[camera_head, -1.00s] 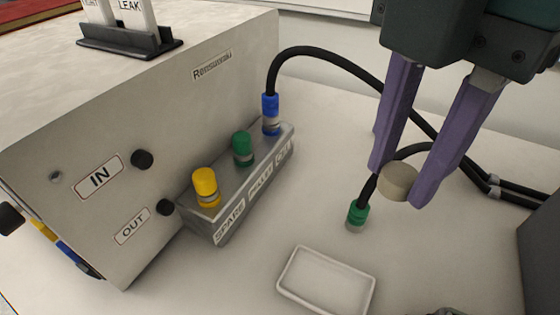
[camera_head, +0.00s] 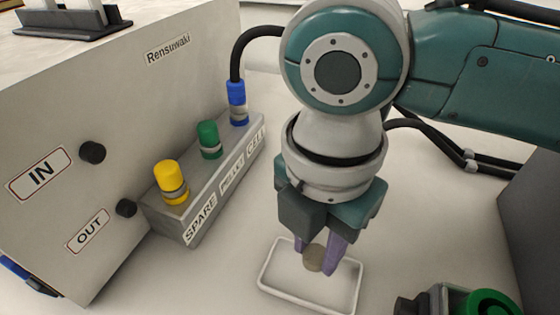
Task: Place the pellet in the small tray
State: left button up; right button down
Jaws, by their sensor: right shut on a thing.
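The pellet (camera_head: 313,258) is a short beige-grey cylinder. My right gripper (camera_head: 320,260) is shut on it, with one purple finger on each side. The small tray (camera_head: 268,283) is a shallow white rectangle with a raised rim, on the white surface below. The pellet shows over the back middle part of the tray; I cannot tell whether it touches the tray floor. My right gripper and wrist hide part of the tray's back rim. My left gripper is not in view.
A grey box (camera_head: 110,130) labelled IN and OUT stands at left. Beside it is a connector block (camera_head: 205,215) with yellow, green and blue plugs. A dark object with a green ring (camera_head: 490,303) is at the bottom right. Black cables (camera_head: 430,137) run behind my arm.

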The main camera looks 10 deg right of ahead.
aim_at(315, 255)
jog(key=shift+f+b, duration=0.45)
jog(key=shift+f, duration=1.65)
jog(key=shift+f, duration=0.15)
jog(key=c, duration=0.6)
grip_release()
jog(key=r+p, duration=0.1)
jog(key=r, duration=0.4)
jog(key=r+p, duration=0.1)
jog(key=r, duration=0.5)
jog(key=shift+s+a+r, duration=0.1)
jog(key=shift+a, duration=0.1)
jog(key=shift+r+p, duration=0.3)
jog(key=shift+r, duration=0.3)
